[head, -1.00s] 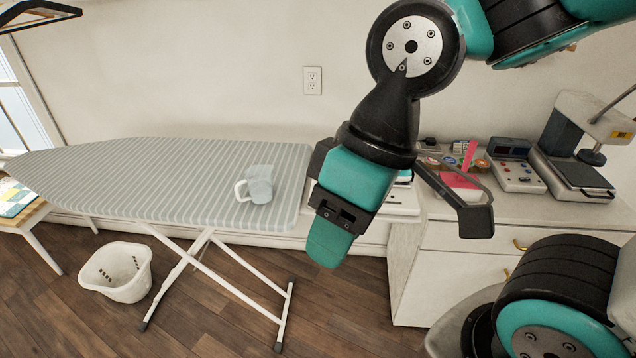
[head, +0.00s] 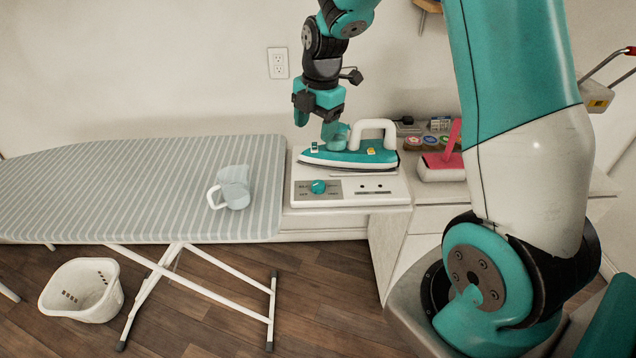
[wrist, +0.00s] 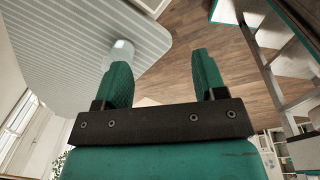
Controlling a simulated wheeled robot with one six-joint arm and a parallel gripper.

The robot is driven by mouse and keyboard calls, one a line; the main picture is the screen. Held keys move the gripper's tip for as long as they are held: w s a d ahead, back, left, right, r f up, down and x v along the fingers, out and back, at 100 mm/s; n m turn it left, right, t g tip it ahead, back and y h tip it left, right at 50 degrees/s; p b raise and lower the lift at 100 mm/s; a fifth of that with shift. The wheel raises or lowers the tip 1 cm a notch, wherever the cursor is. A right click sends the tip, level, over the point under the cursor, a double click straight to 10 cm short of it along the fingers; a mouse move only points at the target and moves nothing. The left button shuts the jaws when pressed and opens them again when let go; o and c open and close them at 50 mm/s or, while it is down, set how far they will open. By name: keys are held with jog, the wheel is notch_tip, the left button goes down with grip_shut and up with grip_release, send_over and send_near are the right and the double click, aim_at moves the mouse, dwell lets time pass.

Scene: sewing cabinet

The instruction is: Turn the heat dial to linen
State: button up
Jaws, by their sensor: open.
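The heat dial (head: 318,187) is a teal knob on a grey panel at the front of the white iron station (head: 385,198). Small lettering surrounds the knob, too small to read surely, so I cannot tell its setting. A teal and white iron (head: 345,158) rests on top of the station. My gripper (head: 318,127) hangs behind and above the dial, near the iron's left part, apart from the dial. In the wrist view its two teal fingers (wrist: 163,82) are spread with nothing between them. The dial is not visible in the wrist view.
A striped ironing board (head: 130,185) stands left of the station, with a translucent cup (head: 235,187) on it. A pink-handled item (head: 443,165) and small coloured tins stand to the right. A white basket (head: 82,290) is on the floor.

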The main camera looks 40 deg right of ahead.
jog(key=w+d+f+n, duration=0.1)
jog(key=d+f, duration=0.1)
jog(key=d, duration=0.1)
jog(key=p, duration=0.4)
send_near(319, 183)
jog(key=shift+n, duration=0.4)
jog(key=f, duration=0.9)
jog(key=shift+w+a+f, duration=0.15)
jog(key=shift+w+a, duration=0.25)
jog(key=c, duration=0.9)
